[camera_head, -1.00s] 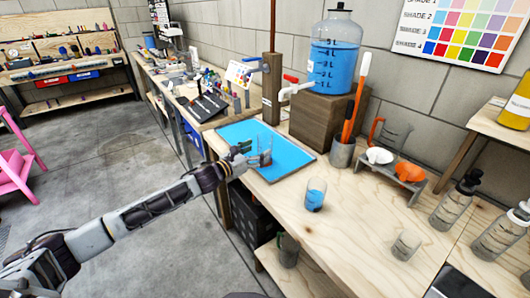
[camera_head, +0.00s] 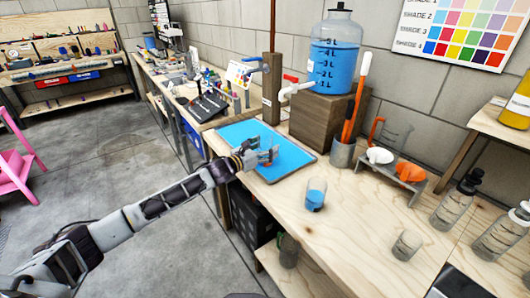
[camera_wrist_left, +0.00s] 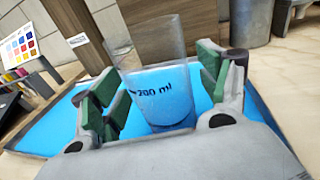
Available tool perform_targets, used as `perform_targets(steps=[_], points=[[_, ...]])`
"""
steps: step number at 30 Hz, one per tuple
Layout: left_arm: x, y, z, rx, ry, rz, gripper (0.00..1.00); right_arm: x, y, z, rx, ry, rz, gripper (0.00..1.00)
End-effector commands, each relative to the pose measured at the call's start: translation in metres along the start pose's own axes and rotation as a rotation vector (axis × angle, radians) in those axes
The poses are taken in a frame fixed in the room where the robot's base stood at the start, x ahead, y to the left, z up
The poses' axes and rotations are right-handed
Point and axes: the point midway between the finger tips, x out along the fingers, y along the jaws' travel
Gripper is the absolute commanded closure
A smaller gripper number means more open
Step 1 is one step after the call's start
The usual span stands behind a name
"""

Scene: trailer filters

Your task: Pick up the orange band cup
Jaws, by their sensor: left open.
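My left gripper (camera_head: 266,155) is over the blue tray (camera_head: 240,131) on the wooden bench. It also shows in the left wrist view (camera_wrist_left: 160,95), with its green-padded fingers open. A clear cup marked 200 ml (camera_wrist_left: 158,75) stands between the fingers, with visible gaps at the sides. Blue shows through its lower part; I cannot tell whether that is liquid or the tray behind. No orange band is clear on it in the wrist view, and in the head view the gripper mostly hides it. My right gripper is not in view.
A cup with blue liquid (camera_head: 315,195) and a small clear cup (camera_head: 406,244) stand on the bench. A large blue-filled bottle (camera_head: 334,57) sits on a wooden block behind the tray. A grey holder (camera_head: 341,153) with orange sticks and a funnel rack stand to the right.

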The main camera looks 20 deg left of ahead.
Motion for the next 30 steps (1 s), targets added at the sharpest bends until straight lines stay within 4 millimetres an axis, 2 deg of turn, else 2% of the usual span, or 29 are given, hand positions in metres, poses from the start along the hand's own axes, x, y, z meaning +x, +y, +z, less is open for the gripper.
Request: perform_targets(steps=[7, 8, 20, 30], points=[[-0.0002, -0.0001, -0.0002, 0.000, 0.000, 0.000, 0.24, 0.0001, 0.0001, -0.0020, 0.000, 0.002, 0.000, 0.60], [-0.0002, -0.0002, -0.0002, 0.000, 0.000, 0.000, 0.27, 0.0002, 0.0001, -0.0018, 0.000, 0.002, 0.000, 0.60], [-0.0002, -0.0001, -0.0003, 0.000, 0.000, 0.000, 0.77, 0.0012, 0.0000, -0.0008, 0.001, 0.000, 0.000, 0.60], [-0.0002, -0.0001, 0.0007, 0.000, -0.001, 0.000, 0.77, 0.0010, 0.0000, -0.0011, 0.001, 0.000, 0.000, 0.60]])
